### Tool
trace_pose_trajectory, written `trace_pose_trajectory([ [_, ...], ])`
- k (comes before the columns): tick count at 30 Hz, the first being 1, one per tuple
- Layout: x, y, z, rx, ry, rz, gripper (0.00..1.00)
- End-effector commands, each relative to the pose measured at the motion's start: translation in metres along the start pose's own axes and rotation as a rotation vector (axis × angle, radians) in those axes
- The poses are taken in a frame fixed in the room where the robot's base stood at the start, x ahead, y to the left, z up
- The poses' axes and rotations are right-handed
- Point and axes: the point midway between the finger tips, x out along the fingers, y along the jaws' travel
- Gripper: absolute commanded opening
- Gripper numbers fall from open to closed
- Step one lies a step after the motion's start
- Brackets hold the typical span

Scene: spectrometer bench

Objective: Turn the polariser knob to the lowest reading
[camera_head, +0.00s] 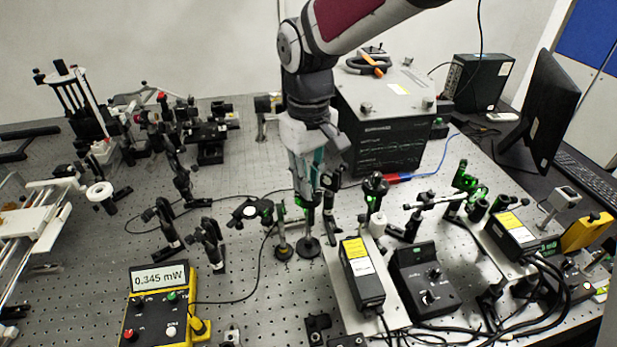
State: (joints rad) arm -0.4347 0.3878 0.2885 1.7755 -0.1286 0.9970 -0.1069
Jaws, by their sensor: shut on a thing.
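My gripper (309,188) points down over the middle of the optical bench. It is shut on the polariser knob at the top of a post-mounted optic; the fingers mostly hide the knob. The post bases (308,247) stand on the bench below the gripper. The yellow power meter (160,306) at the lower left has a display (158,277) that reads 0.345 mW.
A black laser box with a yellow label (362,273) and a black controller (424,280) stand at the right of the gripper. A large dark instrument (385,125) stands behind. Small post-mounted optics (208,243) stand close at the left. Cables cross the bench.

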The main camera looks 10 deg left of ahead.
Motion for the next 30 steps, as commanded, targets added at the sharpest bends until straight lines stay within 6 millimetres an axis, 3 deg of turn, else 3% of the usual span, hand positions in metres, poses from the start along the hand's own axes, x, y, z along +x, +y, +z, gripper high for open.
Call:
trace_pose_trajectory([
  [1, -0.001, 0.0, -0.001, 0.0, 0.002, 0.001, 0.19],
  [3, -0.001, 0.0, -0.001, 0.0, 0.002, 0.001, 0.35],
  [16, -0.007, 0.0, -0.001, 0.001, 0.002, 0.001, 0.35],
  [30, -0.093, 0.0, -0.001, 0.0, 0.005, 0.001, 0.35],
])
